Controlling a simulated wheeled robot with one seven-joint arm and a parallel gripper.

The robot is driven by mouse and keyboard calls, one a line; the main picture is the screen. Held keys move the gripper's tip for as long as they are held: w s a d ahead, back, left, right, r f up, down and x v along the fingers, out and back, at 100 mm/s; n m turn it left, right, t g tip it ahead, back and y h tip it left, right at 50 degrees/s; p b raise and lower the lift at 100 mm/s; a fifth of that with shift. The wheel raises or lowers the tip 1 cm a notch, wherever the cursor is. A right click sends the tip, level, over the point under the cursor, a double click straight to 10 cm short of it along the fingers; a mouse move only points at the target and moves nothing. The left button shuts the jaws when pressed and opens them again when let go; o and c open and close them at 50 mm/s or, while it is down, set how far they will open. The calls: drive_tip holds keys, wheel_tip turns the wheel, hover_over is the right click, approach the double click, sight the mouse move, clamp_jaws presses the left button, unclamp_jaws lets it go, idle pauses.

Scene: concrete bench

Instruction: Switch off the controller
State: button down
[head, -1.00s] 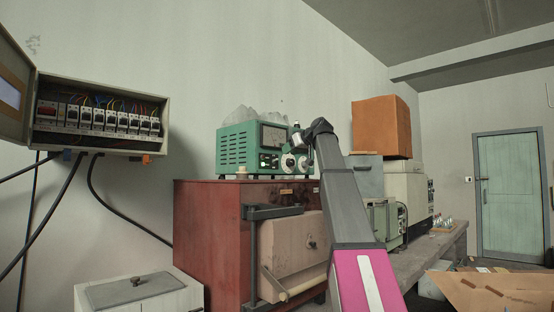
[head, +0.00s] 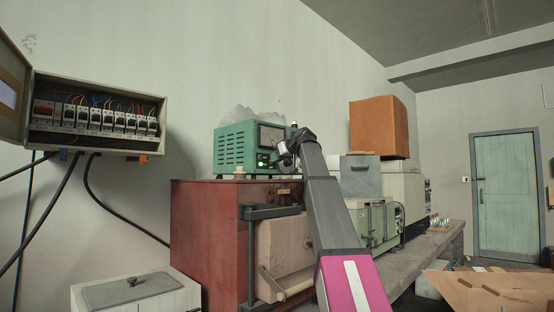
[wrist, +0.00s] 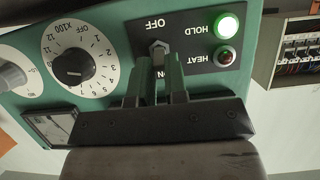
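The controller (head: 236,148) is a green box with a meter, standing on a red cabinet in the head view. In the wrist view its front panel (wrist: 205,58) appears upside down. A small metal toggle switch (wrist: 158,46) sits between the OFF and ON labels. The HOLD lamp (wrist: 226,24) glows green; the HEAT lamp (wrist: 225,56) looks dark red. My gripper (wrist: 154,78) is close in front of the panel at the switch's ON side. Its two fingers are a little apart, with panel showing between them. They partly cover the ON label. Contact with the switch cannot be told.
A black dial (wrist: 74,66) is left of the switch in the wrist view. The red cabinet (head: 203,225) bears the controller. An open breaker box (head: 98,145) with cables hangs at left. An orange box (head: 379,128) and grey-green equipment stand to the right.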

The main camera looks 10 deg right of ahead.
drive_tip(key=shift+s+f, duration=0.1)
drive_tip(key=shift+s+d+f+t+y, duration=0.15)
drive_tip(key=shift+f+t+y, duration=0.4)
drive_tip(key=shift+t+y, duration=0.4)
drive_tip(key=shift+f+t+y, duration=0.3)
drive_tip(key=shift+t+y, duration=0.2)
drive_tip(key=shift+t, duration=0.35)
drive_tip(key=shift+f+t+y, duration=0.3)
drive_tip(key=shift+t+y, duration=0.15)
drive_tip(key=shift+t, duration=0.35)
drive_tip(key=c, duration=1.1)
unclamp_jaws()
drive_tip(key=shift+c, duration=0.2)
drive_tip(key=v, duration=1)
drive_tip(key=shift+s+d+f, duration=0.15)
drive_tip(key=shift+s+f, duration=0.05)
